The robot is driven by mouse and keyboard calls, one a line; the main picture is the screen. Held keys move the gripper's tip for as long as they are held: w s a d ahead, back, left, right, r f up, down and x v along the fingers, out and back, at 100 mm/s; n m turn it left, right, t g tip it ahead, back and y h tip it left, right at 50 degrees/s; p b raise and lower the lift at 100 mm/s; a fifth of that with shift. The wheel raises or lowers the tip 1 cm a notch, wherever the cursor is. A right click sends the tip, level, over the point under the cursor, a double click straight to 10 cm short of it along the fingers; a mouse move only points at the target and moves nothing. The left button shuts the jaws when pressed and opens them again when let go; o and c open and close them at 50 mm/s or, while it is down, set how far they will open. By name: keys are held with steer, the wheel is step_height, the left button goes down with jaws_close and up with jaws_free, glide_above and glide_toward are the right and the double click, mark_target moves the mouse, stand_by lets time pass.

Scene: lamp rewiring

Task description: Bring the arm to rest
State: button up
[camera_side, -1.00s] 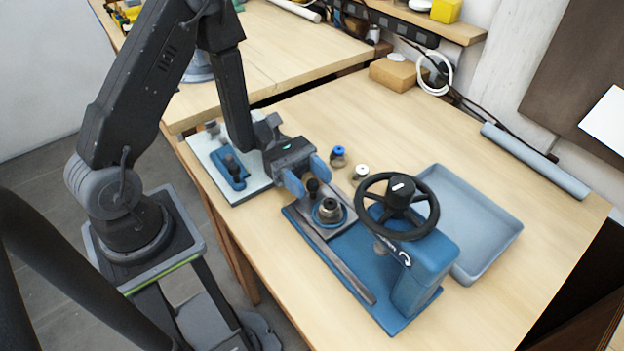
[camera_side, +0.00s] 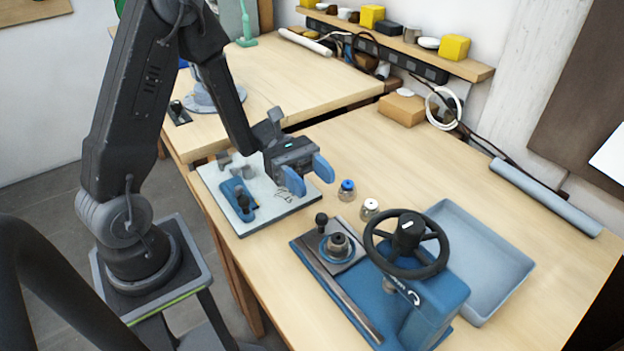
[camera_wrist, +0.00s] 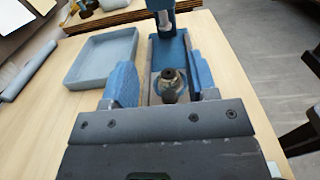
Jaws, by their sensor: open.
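My gripper (camera_side: 308,178) is open, with its two blue fingers apart and nothing between them. The same metal part (camera_side: 338,245) sits on the press bed in the side view, beside a black knob (camera_side: 321,220). My gripper is apart from the press.
A blue-capped jar (camera_side: 347,190) and a white-capped jar (camera_side: 369,209) stand just right of my gripper. A grey tray (camera_side: 513,262) lies behind the press. A blue fixture (camera_side: 238,198) sits on the pale plate. The table's back middle is clear.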

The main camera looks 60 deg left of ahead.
steer(key=s+d+r+m+g+y, duration=0.2)
steer(key=s+r+m+g+y, duration=0.15)
steer(key=s+m+y, duration=0.65)
steer(key=a+r+m+t+y, duration=0.5)
steer(key=r+m+t+y, duration=0.2)
steer(key=m+t+y, duration=0.1)
steer(key=shift+s+a+t, duration=0.2)
steer(key=shift+s+t, duration=0.1)
steer(key=shift+t, duration=0.25)
